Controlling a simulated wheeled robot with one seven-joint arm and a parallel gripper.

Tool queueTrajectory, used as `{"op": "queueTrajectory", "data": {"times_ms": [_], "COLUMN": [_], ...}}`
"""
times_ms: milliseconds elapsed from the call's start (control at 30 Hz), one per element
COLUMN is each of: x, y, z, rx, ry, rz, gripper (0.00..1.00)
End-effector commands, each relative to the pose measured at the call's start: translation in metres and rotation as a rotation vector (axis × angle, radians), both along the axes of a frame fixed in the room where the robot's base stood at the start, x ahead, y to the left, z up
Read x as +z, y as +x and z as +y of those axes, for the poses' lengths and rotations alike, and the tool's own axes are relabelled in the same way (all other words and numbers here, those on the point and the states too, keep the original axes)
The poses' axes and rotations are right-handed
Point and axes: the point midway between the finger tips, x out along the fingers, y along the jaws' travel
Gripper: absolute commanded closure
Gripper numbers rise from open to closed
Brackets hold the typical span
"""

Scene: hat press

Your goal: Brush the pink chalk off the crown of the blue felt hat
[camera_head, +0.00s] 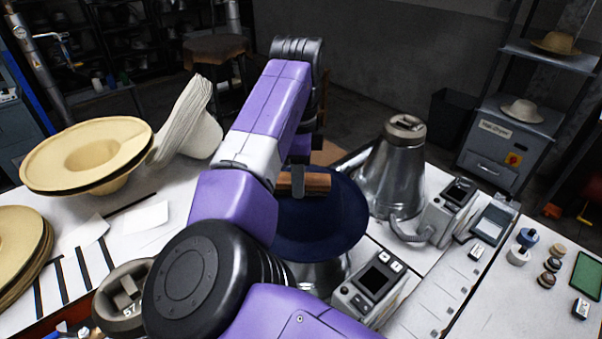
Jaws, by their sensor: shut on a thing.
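The blue felt hat (335,232) sits crown-up over a metal form (318,274) at the middle of the bench. Its wide dark blue brim shows, but my arm covers the left part. A brush with a brown wooden back (316,182) is at the hat's crown. I cannot tell whether the bristles touch the felt. No pink chalk is visible from here.
A bare metal hat form (392,170) with a hose stands close right of the hat. Control boxes (370,285) stand in front and further right (450,206). Straw hats (88,155) and a stack of pale hat bodies (188,122) fill the left side.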

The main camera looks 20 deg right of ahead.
Motion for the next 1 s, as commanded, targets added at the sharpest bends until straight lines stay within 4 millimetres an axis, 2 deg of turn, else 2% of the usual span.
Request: {"op": "queueTrajectory", "data": {"times_ms": [167,800,1000], "x": [0.000,0.054,0.060], "y": [0.000,0.001,0.000], "z": [0.000,-0.001,0.000], "rx": [0.000,-0.001,-0.001], "ry": [0.001,-0.001,0.000], "rz": [0.003,-0.002,0.000], "gripper": [0.97,0.97,0.97]}}
